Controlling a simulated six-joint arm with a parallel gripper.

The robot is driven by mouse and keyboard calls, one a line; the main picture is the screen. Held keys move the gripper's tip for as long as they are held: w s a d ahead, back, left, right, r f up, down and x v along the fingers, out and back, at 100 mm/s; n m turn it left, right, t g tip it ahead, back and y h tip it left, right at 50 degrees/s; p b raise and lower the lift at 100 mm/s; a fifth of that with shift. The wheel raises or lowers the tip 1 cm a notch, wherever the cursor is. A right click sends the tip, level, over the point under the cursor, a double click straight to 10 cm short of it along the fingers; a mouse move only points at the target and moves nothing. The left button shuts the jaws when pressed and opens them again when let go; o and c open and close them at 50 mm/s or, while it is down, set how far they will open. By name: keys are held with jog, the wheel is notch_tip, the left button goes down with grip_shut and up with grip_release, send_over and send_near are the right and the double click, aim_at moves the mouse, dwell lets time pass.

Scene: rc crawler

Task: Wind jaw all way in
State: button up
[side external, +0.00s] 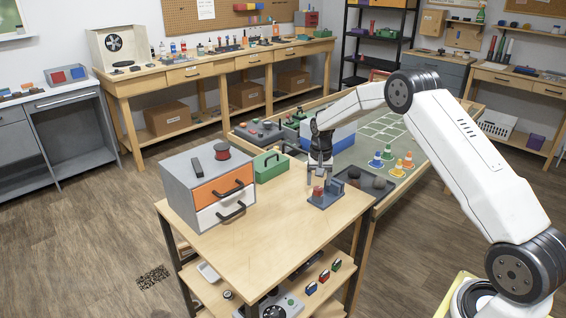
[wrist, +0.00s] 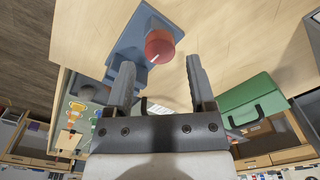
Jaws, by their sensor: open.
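A small blue-grey vise (side external: 328,197) stands near the right edge of the wooden bench top. Its round red knob (wrist: 159,45) has a white mark and shows in the wrist view, with the blue-grey vise body (wrist: 127,38) behind it. My gripper (wrist: 160,62) is open, with its two fingers apart and the knob just ahead of the gap between the tips. In the side view my gripper (side external: 320,178) points down just above the vise. Whether a finger touches the knob I cannot tell. The gap of the vise jaw is too small to make out.
A grey cabinet with orange and white drawers (side external: 208,185) stands on the bench's left. A green toolbox (side external: 271,166) sits behind and also shows in the wrist view (wrist: 252,100). A dark tray (side external: 365,183) lies right of the vise. The bench front is clear.

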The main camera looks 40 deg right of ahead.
aim_at(318, 191)
jog(key=shift+f, duration=1.25)
grip_shut()
jog(key=shift+m, duration=1.5)
jog(key=shift+m, duration=1.5)
